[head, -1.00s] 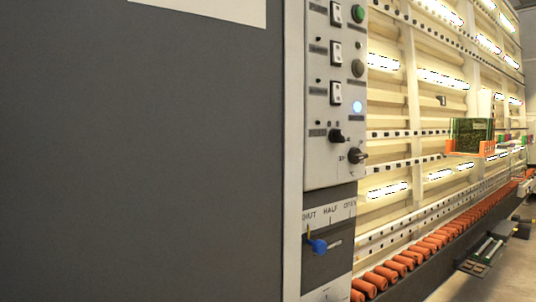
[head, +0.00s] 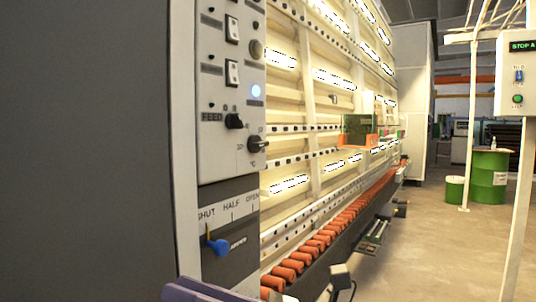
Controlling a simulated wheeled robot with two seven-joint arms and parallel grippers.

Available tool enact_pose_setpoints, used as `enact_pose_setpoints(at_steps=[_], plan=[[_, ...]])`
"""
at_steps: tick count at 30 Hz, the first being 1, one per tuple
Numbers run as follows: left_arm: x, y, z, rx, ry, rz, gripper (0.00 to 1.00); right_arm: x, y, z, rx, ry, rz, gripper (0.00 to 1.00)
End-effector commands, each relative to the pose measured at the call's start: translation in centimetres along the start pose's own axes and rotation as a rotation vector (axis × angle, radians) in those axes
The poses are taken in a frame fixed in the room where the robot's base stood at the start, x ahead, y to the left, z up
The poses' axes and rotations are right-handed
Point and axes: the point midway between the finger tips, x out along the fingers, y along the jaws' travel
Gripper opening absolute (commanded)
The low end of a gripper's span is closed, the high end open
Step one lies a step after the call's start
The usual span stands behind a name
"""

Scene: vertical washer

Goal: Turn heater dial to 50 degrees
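The heater dial (head: 257,143) is a black knob at the lower right corner of the grey control panel (head: 212,155). Small scale marks and a °C sign sit around it; I cannot read its setting surely. A purple part, seemingly of my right gripper (head: 212,291), shows at the bottom edge, well below the dial and apart from it. Its fingertips are not clear, so its opening cannot be told. My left gripper is not in view.
The FEED knob (head: 235,121) sits just up and left of the dial. Below is a blue lever (head: 217,246) marked SHUT, HALF, OPEN. Orange rollers (head: 318,245) run along the washer at right. A white post with a control box (head: 516,75) stands at far right, floor between.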

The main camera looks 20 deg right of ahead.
Motion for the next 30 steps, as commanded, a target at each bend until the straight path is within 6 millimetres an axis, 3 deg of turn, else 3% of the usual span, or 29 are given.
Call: enact_pose_setpoints(at_steps=[2, 5, 9, 13, 15, 19, 23, 30], plan=[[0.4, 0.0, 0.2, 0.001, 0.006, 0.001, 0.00, 0.6, 0.8, 0.9, -0.377, 0.142, 0.017, 0.27], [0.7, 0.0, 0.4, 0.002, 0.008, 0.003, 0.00, 0.2, -0.4, 2.7, -0.828, 0.322, -0.024, 0.27], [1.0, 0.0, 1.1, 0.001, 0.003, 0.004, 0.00, -1.9, -3.6, 8.6, -1.382, 0.547, -0.188, 0.27], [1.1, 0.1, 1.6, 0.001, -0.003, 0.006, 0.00, -4.9, -5.2, 15.8, -1.734, 0.705, -0.395, 0.27], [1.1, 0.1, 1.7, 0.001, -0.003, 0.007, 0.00, -6.4, -5.3, 19.1, -1.853, 0.763, -0.498, 0.27], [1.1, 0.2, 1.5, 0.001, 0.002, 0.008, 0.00, -8.2, -5.0, 22.9, -1.970, 0.827, -0.625, 0.27], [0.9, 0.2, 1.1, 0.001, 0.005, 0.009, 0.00, -8.3, -5.4, 24.1, -1.998, 0.845, -0.663, 0.27], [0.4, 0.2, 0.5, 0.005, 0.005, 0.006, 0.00, -5.7, -8.4, 24.8, -1.994, 0.843, -0.660, 0.27]])
